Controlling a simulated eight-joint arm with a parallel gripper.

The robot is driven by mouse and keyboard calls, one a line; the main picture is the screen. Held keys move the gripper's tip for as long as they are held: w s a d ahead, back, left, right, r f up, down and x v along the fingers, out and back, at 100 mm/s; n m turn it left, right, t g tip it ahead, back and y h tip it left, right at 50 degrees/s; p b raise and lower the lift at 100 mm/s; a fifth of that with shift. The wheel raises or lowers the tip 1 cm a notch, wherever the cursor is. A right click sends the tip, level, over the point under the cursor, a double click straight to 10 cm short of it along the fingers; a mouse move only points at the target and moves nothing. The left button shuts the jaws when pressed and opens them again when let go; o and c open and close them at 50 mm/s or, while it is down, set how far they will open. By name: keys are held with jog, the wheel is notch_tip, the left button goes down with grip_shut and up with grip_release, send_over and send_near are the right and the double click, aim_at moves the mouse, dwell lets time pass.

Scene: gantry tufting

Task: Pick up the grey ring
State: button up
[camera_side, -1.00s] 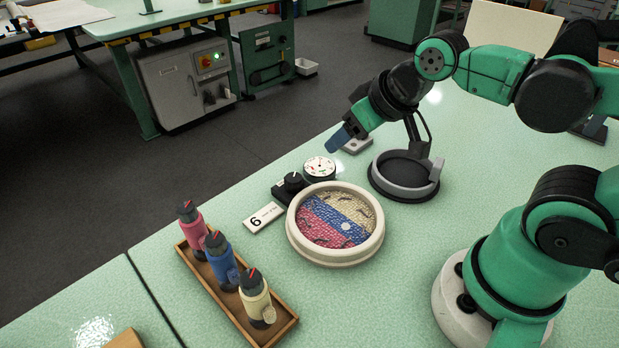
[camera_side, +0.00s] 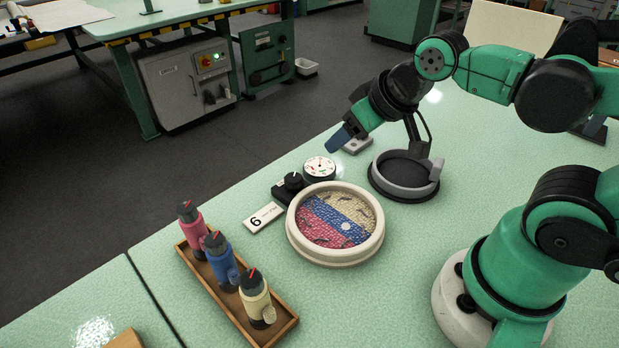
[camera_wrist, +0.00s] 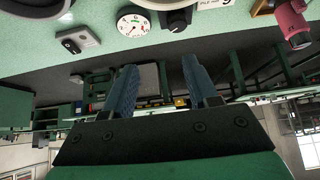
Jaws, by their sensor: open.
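The grey ring (camera_side: 376,180) rests on a round black base (camera_side: 405,197) right of centre in the side view. A grey upright part (camera_side: 437,168) rises at its right side. In the wrist view a dark round rim, perhaps the black base, shows at the top left corner. My gripper (camera_side: 339,138) is left of the ring and above it, clear of it. In the wrist view its two blue fingers (camera_wrist: 158,82) are apart with nothing between them.
A cream hoop (camera_side: 294,236) holding a striped tufted disc stands left of the ring. Near it are a dial gauge (camera_side: 319,168), a black knob box (camera_side: 290,186) and a card marked 6 (camera_side: 258,219). A wooden tray (camera_side: 289,331) holds three coloured bottle-like tools. The front right bench is partly clear.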

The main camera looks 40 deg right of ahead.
jog(key=shift+o, duration=0.5)
jog(key=m+g, duration=0.7)
jog(key=m, duration=0.7)
send_over(440, 162)
jog(key=f, duration=0.4)
jog(key=shift+w+a+f, duration=0.2)
jog(key=shift+w+f, duration=0.1)
jog(key=shift+f, duration=0.05)
jog(key=shift+s+d+f+m, duration=0.15)
jog(key=shift+s+m, duration=0.1)
jog(key=shift+m, duration=0.25)
jog(key=shift+f, duration=2.75)
grip_shut()
